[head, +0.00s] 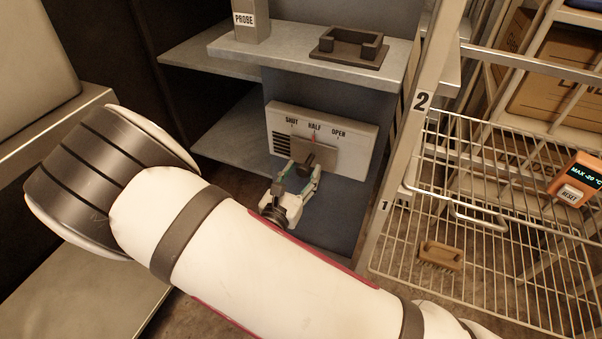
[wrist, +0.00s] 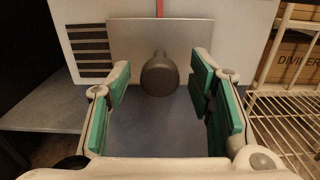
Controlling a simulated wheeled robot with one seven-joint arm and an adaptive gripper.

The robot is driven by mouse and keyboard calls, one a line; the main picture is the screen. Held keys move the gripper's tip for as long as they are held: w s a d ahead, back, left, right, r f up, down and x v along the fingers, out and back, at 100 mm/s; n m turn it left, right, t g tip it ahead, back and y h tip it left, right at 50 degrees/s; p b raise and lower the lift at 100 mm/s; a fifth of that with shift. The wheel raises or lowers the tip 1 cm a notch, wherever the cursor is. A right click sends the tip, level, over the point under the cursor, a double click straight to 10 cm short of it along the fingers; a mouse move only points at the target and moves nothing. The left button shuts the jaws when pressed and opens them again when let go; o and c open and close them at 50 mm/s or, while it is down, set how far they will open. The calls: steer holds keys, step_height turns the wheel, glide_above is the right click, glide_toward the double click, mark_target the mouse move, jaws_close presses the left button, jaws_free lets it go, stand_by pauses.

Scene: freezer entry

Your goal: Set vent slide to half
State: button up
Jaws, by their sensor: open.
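The vent panel (head: 348,138) is a pale plate marked SHUT, HALF and OPEN, with dark slots at its left. Its slide plate and dark knob (head: 318,156) stand below the HALF mark, near a red pointer line (head: 315,139). In the wrist view the round knob (wrist: 159,74) sticks out from the grey slide plate (wrist: 190,36), under a red line. My gripper (head: 300,180) is open in front of the panel. In the wrist view its green-padded fingers (wrist: 160,88) stand on both sides of the knob, with gaps on each side. Exact alignment with HALF is hard to tell.
A shelf (head: 290,60) above the panel holds a PROBE box (head: 251,22) and a dark open holder (head: 349,47). At right are a wire rack (head: 480,240), a brush (head: 440,255) and an orange display unit (head: 577,181). A post (head: 415,120) stands between panel and rack.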

steer(key=shift+s, duration=0.1)
steer(key=v, duration=1.1)
steer(key=shift+s+a, duration=0.15)
steer(key=shift+s, duration=0.25)
